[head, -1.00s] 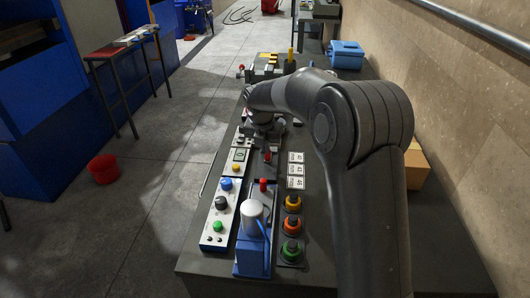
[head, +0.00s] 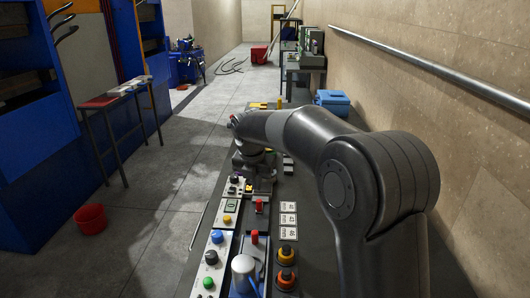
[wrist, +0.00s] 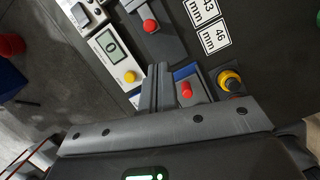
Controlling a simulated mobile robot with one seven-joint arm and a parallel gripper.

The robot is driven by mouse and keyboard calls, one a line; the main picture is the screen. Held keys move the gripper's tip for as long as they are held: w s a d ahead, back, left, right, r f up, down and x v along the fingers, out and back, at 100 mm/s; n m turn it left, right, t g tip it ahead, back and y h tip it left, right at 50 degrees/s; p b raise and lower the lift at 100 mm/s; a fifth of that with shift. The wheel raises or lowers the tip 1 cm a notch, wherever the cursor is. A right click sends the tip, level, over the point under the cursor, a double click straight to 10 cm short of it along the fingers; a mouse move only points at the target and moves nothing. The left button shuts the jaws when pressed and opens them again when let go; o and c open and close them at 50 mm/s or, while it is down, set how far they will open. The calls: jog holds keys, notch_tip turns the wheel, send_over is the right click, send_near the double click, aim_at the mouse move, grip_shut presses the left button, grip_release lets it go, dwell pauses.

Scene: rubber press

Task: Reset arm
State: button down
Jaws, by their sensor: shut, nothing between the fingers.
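My arm (head: 350,170) reaches forward from the right over the dark workbench (head: 318,250), bent at a large joint. Its far end points down over the bench's left part. In the wrist view, the fingers of my gripper (wrist: 160,72) are shut together and empty, above the bench. Next to them are a display panel with a yellow button (wrist: 131,76) and a red-topped lever (wrist: 186,90). In the head view the fingertips cannot be made out behind the wrist.
White panels with blue, black and green knobs (head: 211,257) line the bench's left edge. Orange buttons (head: 287,254) and number labels (head: 288,220) sit to their right. A blue box (head: 332,102) is farther back. A red bucket (head: 90,218) stands on the open floor at left.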

jog(key=s+d+r+m+t, duration=0.1)
jog(key=s+d+r+m, duration=0.3)
jog(key=s+d+m, duration=0.4)
jog(key=s+d+r+m, duration=0.5)
jog(key=s+d+m, duration=0.2)
jog(key=s+m, duration=0.15)
jog(key=s+d+f+m+t, duration=0.1)
jog(key=s+d+f+m, duration=0.1)
jog(key=s+m, duration=0.6)
jog(key=s+d+f+m, duration=0.3)
jog(key=s+d+m, duration=0.2)
jog(key=s+m, duration=0.3)
jog(key=s, duration=0.2)
jog(key=shift+s+t+y, duration=0.3)
jog(key=shift+t, duration=0.1)
jog(key=shift+d+r, duration=0.1)
